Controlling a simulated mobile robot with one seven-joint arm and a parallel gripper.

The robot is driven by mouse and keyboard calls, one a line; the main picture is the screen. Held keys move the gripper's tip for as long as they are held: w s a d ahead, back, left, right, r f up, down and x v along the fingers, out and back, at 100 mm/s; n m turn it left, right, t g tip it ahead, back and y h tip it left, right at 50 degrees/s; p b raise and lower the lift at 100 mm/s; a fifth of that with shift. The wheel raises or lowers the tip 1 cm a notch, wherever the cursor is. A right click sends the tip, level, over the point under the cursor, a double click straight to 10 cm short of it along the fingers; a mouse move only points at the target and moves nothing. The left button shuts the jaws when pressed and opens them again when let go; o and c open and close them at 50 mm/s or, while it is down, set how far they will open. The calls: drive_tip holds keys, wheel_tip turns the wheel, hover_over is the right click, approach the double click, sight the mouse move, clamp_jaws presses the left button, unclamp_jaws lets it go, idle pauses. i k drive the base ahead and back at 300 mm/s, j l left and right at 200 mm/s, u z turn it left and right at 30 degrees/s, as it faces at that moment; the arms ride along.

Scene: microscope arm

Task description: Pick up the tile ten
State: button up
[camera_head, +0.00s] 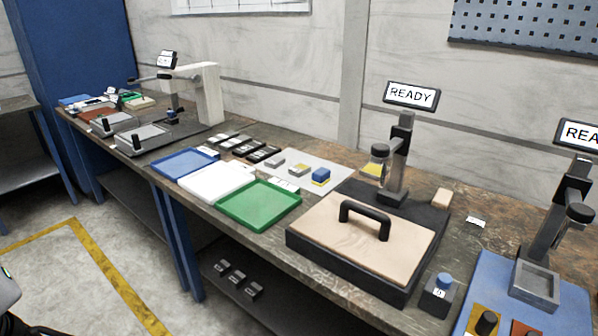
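No tile that I can read as ten shows in the head view; any markings on the small pieces are too small to tell. Several dark flat pieces with pale labels (264,154) lie in rows on the bench behind the trays. A pale mat (330,163) to their right bears a grey block (276,163), a grey and yellow block (298,169) and a blue block on yellow (321,175). Three dark blocks with light labels (237,279) rest on the shelf below. My gripper is not in view.
Blue (184,163), white (215,182) and green (259,206) trays stand empty along the bench's front edge. A wooden board with a black handle (365,232) sits before a stand with a READY sign (411,95). Another station fills the right. Floor (75,275) is clear at left.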

sight(298, 169)
drive_tip(key=i+j+z, duration=0.15)
drive_tip(key=j, duration=0.2)
drive_tip(key=i+j+z, duration=0.25)
drive_tip(key=j, duration=0.45)
drive_tip(key=i+j+z, duration=0.15)
drive_tip(key=j, duration=0.2)
drive_tip(key=i+j+z, duration=0.1)
drive_tip(key=j, duration=0.2)
drive_tip(key=i+j+z, duration=0.1)
drive_tip(key=j, duration=0.25)
drive_tip(key=i+j+z, duration=0.1)
drive_tip(key=i+j, duration=0.25)
drive_tip(key=i, duration=0.3)
drive_tip(key=i+j, duration=0.1)
drive_tip(key=i, duration=0.35)
drive_tip(key=l+z, duration=0.05)
